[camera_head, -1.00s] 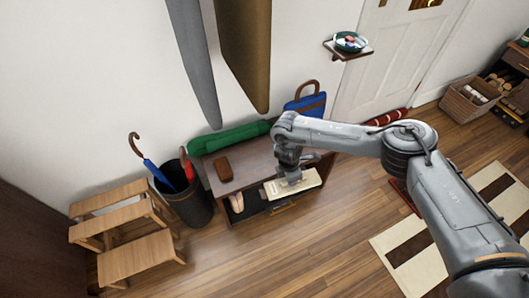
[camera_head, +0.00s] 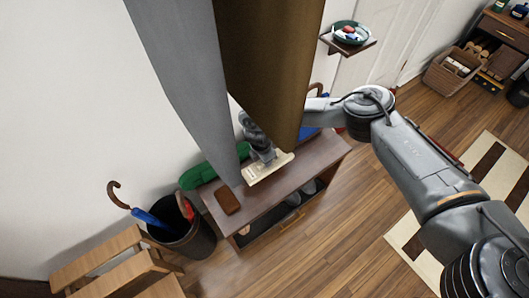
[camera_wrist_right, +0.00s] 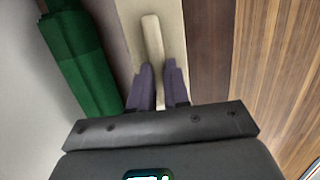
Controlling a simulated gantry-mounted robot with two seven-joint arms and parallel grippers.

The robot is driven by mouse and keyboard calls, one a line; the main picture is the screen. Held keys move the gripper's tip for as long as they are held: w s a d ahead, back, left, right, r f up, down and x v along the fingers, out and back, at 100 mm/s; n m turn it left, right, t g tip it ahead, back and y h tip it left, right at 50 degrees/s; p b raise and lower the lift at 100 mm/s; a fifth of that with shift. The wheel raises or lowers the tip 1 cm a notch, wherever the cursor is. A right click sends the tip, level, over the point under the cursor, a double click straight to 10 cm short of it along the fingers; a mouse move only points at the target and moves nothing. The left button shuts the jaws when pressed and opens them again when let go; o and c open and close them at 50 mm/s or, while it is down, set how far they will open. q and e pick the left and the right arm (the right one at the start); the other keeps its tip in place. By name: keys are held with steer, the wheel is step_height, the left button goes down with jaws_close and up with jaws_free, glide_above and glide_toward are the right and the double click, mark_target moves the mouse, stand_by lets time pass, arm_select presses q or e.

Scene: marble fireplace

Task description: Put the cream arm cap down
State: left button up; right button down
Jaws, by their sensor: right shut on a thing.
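The cream arm cap (camera_head: 268,171) is a flat pale slab over the dark wooden bench top (camera_head: 290,185), near its back. In the right wrist view the arm cap (camera_wrist_right: 176,30) shows a raised bar along its middle. My right gripper (camera_head: 264,157) is above the cap. In the wrist view its dark fingers (camera_wrist_right: 158,78) are shut on the raised bar. I cannot tell whether the cap touches the bench top. My left gripper is not in view.
A brown box (camera_head: 228,201) lies on the bench's left end; a green roll (camera_head: 206,172) lies behind. Hanging grey (camera_head: 190,70) and brown (camera_head: 268,60) cloths hide part of my right arm. An umbrella bin (camera_head: 187,235) stands left. The bench's right end looks clear.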

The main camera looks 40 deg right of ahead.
steer(key=shift+w+f, duration=0.1)
steer(key=shift+f, duration=0.25)
step_height(320, 180, down, 4)
steer(key=b, duration=0.2)
steer(key=shift+f+b, duration=0.2)
steer(key=shift+b, duration=0.1)
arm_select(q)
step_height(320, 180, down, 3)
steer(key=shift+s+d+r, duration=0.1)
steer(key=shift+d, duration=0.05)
arm_select(e)
steer(key=shift+f, duration=0.1)
steer(key=c, duration=1.1)
jaws_free()
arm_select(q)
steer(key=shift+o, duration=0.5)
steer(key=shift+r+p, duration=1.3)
arm_select(e)
steer(key=shift+a+r, duration=0.15)
steer(key=shift+r, duration=0.9)
steer(key=shift+a+r, duration=0.15)
steer(key=shift+r, duration=0.9)
